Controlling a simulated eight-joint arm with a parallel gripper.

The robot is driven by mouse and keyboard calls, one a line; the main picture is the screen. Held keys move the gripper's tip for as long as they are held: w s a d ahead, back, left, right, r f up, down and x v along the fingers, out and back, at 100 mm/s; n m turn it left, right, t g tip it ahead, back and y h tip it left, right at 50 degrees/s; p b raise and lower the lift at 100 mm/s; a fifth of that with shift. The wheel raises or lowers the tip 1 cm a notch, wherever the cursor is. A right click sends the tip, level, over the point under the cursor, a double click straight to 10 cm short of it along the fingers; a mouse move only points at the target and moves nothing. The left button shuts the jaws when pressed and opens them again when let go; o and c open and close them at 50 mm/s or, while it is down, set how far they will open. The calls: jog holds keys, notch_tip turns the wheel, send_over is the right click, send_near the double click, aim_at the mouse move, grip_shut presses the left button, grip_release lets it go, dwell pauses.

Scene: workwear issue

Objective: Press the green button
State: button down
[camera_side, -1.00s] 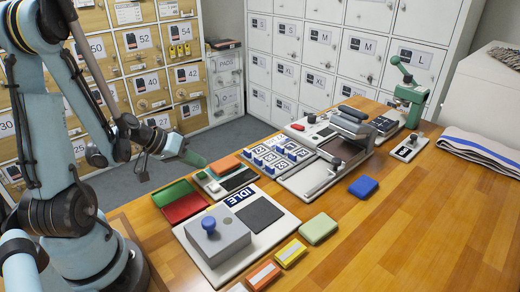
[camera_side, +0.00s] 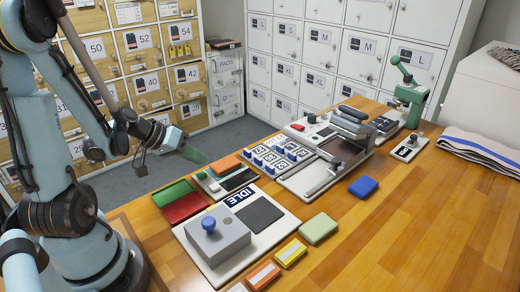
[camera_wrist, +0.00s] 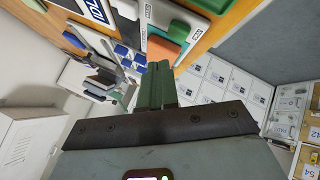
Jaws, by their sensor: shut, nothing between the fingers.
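A small green button (camera_wrist: 180,30) shows in the wrist view on a pale labelled panel, beside a larger orange block (camera_wrist: 165,51).
A red and green tray (camera_side: 182,201) lies in front of the panel. Nearer stands a grey box with a blue knob (camera_side: 208,224) on an IDLE board. Blue-tabbed cards (camera_side: 276,157) and a press (camera_side: 345,140) are to the right. The table's front right is clear.

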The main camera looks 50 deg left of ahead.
aim_at(200, 176)
jog(key=shift+r, duration=1.7)
jog(key=shift+d, duration=0.1)
jog(key=shift+w+d, duration=0.1)
jog(key=shift+d, duration=0.25)
jog(key=d+r+m+y, duration=0.1)
jog(key=d+r+m, duration=0.1)
jog(key=d, duration=0.5)
jog(key=d+r+m+g+y, duration=0.1)
jog(key=d+r+m, duration=0.2)
jog(key=d, duration=0.4)
jog(key=shift+s+d+r+g+y, duration=0.2)
jog(key=shift+s+r+g+y, duration=0.1)
jog(key=shift+s+y, duration=0.1)
jog(key=shift+w, duration=0.1)
